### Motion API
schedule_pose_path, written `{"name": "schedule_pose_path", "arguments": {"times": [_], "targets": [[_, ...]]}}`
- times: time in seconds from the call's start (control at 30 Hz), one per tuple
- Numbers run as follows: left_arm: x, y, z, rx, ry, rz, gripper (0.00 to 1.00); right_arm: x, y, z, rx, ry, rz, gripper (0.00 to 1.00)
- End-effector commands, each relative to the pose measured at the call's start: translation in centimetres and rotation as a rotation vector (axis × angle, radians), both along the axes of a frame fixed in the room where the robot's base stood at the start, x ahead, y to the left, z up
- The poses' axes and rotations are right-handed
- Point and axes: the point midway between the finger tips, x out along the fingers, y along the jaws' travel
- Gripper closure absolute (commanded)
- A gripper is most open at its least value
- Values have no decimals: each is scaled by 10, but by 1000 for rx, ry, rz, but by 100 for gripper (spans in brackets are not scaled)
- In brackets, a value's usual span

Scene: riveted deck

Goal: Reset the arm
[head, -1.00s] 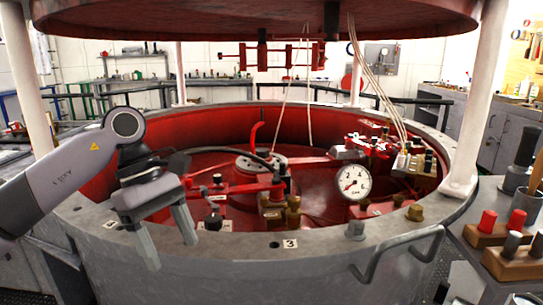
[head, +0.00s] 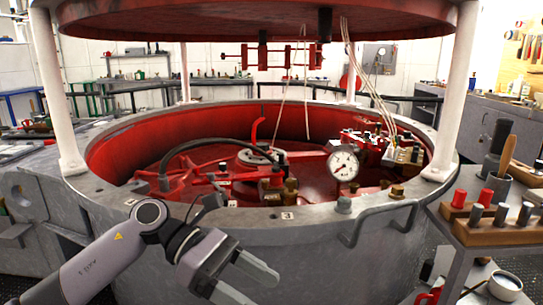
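My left arm comes in from the lower left, with its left gripper (head: 254,282) in front of the outer wall of a large round grey vessel (head: 318,245). The two fingers are spread apart with nothing between them. They point to the lower right, below the vessel's rim. My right gripper does not show in the head view.
The vessel's red interior holds a white dial gauge (head: 344,163), hoses and fittings. A grey handle (head: 378,222) juts from its front. At right, a grey cart carries wooden blocks (head: 484,230) with red and grey pegs. A red lid (head: 260,22) hangs above on white posts.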

Motion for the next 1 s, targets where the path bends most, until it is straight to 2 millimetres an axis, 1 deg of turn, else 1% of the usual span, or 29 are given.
{"name": "schedule_pose_path", "arguments": {"times": [0.03, 0.1, 0.23, 0.37, 0.47, 0.53, 0.57, 0.67, 0.7, 0.77, 0.87, 0.9, 0.97, 1.0], "targets": [[-8, -12, -1, -88, 100, 44, 31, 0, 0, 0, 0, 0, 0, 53], [-12, -24, 3, -201, 237, 114, 31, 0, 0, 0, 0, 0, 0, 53], [-13, -34, 10, -398, 519, 250, 31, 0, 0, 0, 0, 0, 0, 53], [-5, -28, 10, -576, 827, 392, 31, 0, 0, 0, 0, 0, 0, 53], [5, -16, 2, -705, 1077, 502, 31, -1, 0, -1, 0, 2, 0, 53], [13, -3, -9, -789, 1257, 582, 31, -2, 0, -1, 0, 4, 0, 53], [15, 3, -15, -825, 1337, 614, 31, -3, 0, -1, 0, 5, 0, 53], [22, 27, -42, -939, 1601, 728, 31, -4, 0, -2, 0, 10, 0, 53], [24, 36, -55, -983, 1707, 772, 31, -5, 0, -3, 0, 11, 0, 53], [23, 52, -78, -1048, 1868, 840, 31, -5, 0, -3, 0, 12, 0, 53], [15, 78, -121, -1155, 2135, 956, 31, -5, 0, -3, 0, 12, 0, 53], [9, 88, -139, -1198, 2241, 1002, 31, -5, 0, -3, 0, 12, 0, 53], [-4, 103, -167, -1261, 2397, 1071, 31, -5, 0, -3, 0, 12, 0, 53], [-14, 112, -185, -1301, 2497, 1115, 31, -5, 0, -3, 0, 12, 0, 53]]}}
